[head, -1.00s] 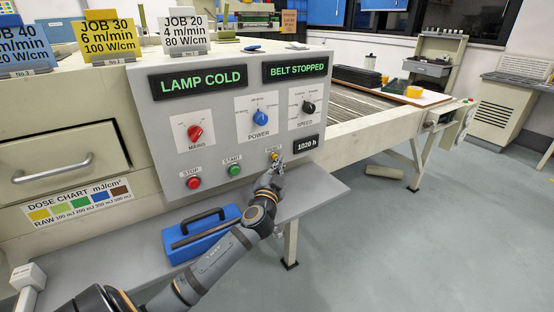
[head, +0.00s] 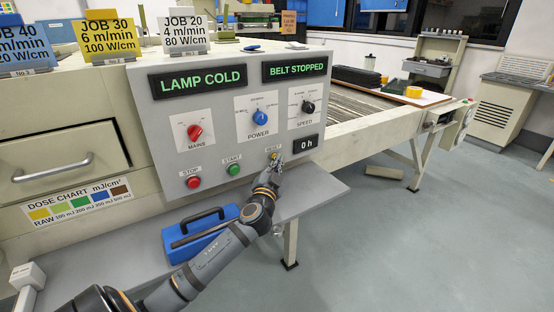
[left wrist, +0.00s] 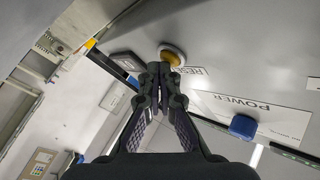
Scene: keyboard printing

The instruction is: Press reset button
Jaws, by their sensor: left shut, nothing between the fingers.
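The yellow reset button (head: 273,156) is on the lower right of the grey control panel (head: 165,100), under a small label. It shows larger in the left wrist view (left wrist: 172,55), with its label beside it. My left gripper (head: 277,162) is shut and empty. Its fingertips (left wrist: 160,68) are at the button's edge and seem to touch it; exact contact is hard to tell. The hour display (head: 306,144) next to the button reads "0 h". My right gripper is in neither view.
The panel also holds a red stop button (head: 193,182), a green start button (head: 234,170), and red mains (head: 194,132), blue power (head: 260,117) and black speed (head: 308,107) knobs. A blue toolbox (head: 202,235) sits on the shelf below. The displays read "LAMP COLD" and "BELT STOPPED".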

